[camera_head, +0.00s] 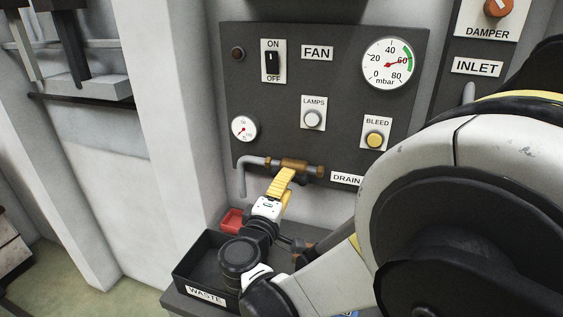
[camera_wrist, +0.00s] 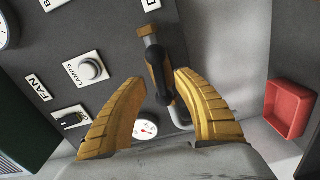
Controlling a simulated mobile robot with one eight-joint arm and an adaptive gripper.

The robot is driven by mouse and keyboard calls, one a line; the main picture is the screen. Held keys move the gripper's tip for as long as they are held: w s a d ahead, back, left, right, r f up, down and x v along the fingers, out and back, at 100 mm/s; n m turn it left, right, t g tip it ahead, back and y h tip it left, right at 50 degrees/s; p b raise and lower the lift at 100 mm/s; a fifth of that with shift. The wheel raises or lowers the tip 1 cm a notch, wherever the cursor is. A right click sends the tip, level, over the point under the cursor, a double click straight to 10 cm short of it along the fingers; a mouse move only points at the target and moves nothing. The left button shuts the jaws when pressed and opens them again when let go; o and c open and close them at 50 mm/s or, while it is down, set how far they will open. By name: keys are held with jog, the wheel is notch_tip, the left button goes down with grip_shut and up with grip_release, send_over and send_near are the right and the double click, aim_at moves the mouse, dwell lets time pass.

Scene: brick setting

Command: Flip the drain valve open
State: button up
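The drain valve is a brass body (camera_head: 295,165) on a grey pipe, left of the DRAIN label (camera_head: 346,179) in the head view. In the wrist view a black lever (camera_wrist: 153,58) shows over the brass, seemingly lying along the pipe. My gripper (camera_head: 287,173) is just below and in front of the valve, its yellow fingers pointing up at it. In the wrist view my gripper (camera_wrist: 161,80) is open, with the lever showing in the gap between the fingertips. I cannot tell whether either finger touches it.
The dark panel (camera_head: 335,85) carries a FAN switch (camera_head: 271,61), gauges, a LAMPS button (camera_head: 313,119) and a BLEED button (camera_head: 374,139). Below stand a black WASTE bin (camera_head: 190,273) and a red tray (camera_head: 232,220). My arm covers the lower right.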

jog(key=shift+x, duration=1.5)
grip_shut()
jog(key=shift+n, duration=0.8)
grip_release()
